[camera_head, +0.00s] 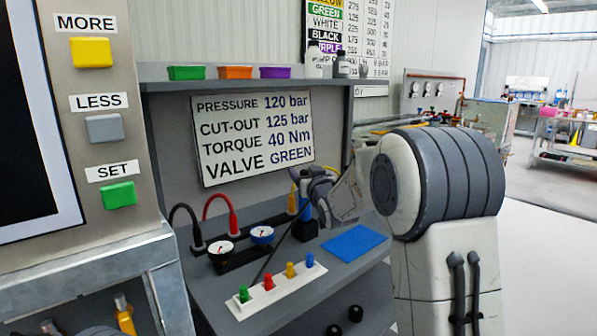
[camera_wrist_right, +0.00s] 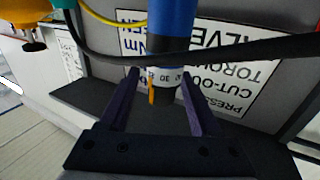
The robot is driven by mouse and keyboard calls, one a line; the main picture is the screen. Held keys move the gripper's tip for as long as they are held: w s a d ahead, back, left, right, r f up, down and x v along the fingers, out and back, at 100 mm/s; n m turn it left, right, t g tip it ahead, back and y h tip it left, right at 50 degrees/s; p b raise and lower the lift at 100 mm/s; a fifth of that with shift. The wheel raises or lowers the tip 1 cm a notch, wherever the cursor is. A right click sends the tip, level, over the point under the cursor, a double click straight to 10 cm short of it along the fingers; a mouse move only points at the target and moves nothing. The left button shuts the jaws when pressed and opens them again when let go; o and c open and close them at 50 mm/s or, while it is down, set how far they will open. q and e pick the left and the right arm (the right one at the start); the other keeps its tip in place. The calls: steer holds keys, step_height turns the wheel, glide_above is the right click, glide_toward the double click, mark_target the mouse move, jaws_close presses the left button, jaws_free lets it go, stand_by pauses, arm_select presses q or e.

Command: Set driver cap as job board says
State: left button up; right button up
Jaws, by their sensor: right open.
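The job board (camera_head: 252,136) reads pressure 120 bar, cut-out 125 bar, torque 40 Nm, valve green. It shows upside down behind the tool in the right wrist view (camera_wrist_right: 233,97). A blue driver (camera_wrist_right: 172,22) reaches down from the top of that view. Its dark end, the cap, has a pale ring with small numbers, too small to read surely, and an orange pointer (camera_wrist_right: 151,90) beside it. My right gripper (camera_wrist_right: 162,72) is open, one finger on each side of the cap, without visible grip. In the head view the right gripper (camera_head: 312,187) partly hides the driver. My left gripper is not in view.
The bench holds gauges (camera_head: 262,234), a white strip (camera_head: 272,292) with coloured valves, and a blue mat (camera_head: 354,243). A panel with more, less and set buttons (camera_head: 118,195) stands at left. A dark cable (camera_wrist_right: 230,50) crosses near the driver. Small trays sit on the shelf (camera_head: 210,84).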

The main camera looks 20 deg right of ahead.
steer(key=shift+w, duration=0.65)
jaws_close()
steer(key=shift+h, duration=0.3)
